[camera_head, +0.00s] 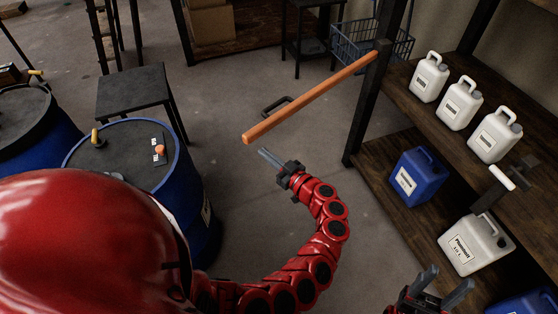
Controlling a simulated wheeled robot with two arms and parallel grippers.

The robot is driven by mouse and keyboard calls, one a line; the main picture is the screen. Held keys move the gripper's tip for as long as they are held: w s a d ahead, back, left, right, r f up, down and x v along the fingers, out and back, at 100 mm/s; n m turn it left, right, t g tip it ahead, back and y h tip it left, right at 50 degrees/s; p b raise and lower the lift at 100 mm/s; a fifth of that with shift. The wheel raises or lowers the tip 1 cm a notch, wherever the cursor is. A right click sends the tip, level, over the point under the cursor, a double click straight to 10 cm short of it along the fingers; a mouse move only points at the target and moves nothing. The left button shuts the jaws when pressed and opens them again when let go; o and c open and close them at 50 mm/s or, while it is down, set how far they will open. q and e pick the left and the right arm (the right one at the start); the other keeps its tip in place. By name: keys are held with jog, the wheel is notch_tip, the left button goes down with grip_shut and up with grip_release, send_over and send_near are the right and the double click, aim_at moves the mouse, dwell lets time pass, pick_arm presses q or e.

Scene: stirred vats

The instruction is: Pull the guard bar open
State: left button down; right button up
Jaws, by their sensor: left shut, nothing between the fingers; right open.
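The orange guard bar (310,97) reaches from a dark post at the shelf's front corner out to the left across the open floor. Its free end lies at the left, lower in the picture. A black handle (272,107) sticks out from its far side near that end. My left gripper (268,157) is shut and empty, just below the bar's free end in the picture, with a gap between them. My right gripper (446,284) is open and empty at the bottom right, in front of the lower shelf and away from the bar.
White jugs (429,77) stand on the upper shelf. A blue jug (417,176) and a white jug (474,245) stand on the lower one. Blue vats (190,200) and a dark stand (135,88) are at left. A blue basket (350,45) is behind the bar. Floor between is clear.

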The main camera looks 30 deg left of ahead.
aim_at(250, 141)
pick_arm(q)
jog(key=shift+p+x, duration=0.6)
jog(key=shift+x, duration=1.85)
jog(key=shift+w+a, duration=0.15)
jog(key=shift+a, duration=0.1)
jog(key=w+a+m+t+h+b, duration=0.1)
jog(key=w+a, duration=0.4)
jog(key=a, duration=0.7)
jog(key=w+a+m+t+h+b, duration=0.2)
jog(key=w+a+t, duration=0.3)
jog(key=a, duration=0.8)
jog(key=shift+w+m+b, duration=0.7)
jog(key=shift+w, duration=0.15)
